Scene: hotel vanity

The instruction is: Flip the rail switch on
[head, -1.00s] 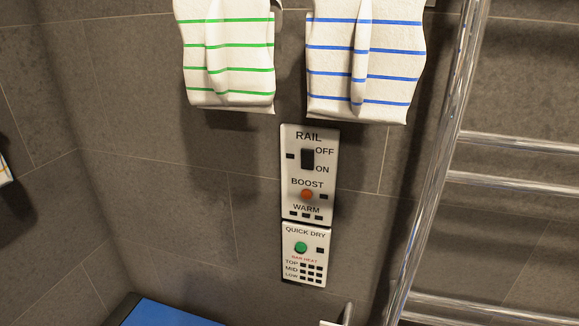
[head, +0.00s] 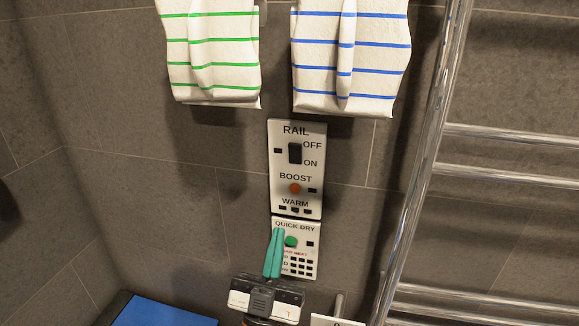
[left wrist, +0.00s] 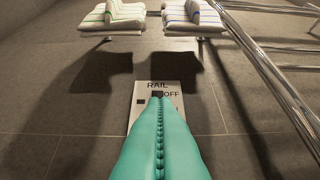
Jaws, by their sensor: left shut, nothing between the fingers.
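The rail switch (head: 295,153) is a black rocker on the upper white panel (head: 273,182), between the words OFF and ON. Its indicator beside it looks dark. In the left wrist view the switch (left wrist: 157,94) shows just past my fingertips, with its lower part hidden. My left gripper (head: 276,232) has teal fingers that are shut and empty. In the head view its tips point up in front of the lower QUICK DRY panel (head: 309,262), below the switch, partly covering that panel's labels. It also shows in the left wrist view (left wrist: 158,102). My right gripper is not in view.
An orange BOOST button (head: 295,188) sits below the switch, and a green button (head: 291,241) is close by the fingers. A chrome towel rail (head: 424,170) stands at right. A green-striped towel (head: 212,55) and blue-striped towel (head: 350,60) hang above.

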